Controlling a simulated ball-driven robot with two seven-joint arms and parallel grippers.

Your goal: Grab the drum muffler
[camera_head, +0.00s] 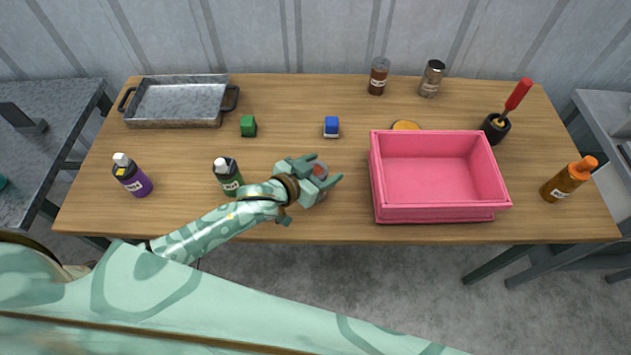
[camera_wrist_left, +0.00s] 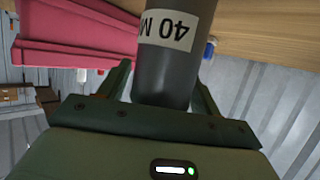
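A dark grey cylinder with a reddish top (camera_head: 320,169) stands near the middle front of the table. The left wrist view shows its grey body (camera_wrist_left: 172,78) with a white label reading "40 M", upside down. No other thing here looks like a drum muffler, but I cannot tell for sure that this is one. My left gripper (camera_head: 325,172) is open, with its fingers on either side of the cylinder. In the left wrist view the fingers (camera_wrist_left: 162,88) flank the body, with a small gap on the left side. My right gripper is out of view.
A pink crate (camera_head: 440,212) stands right of the gripper. A green bottle (camera_head: 228,180) is close to my left forearm. A blue cube (camera_head: 331,127) and a green cube (camera_head: 248,126) lie behind. A grey tray (camera_head: 180,124) is back left.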

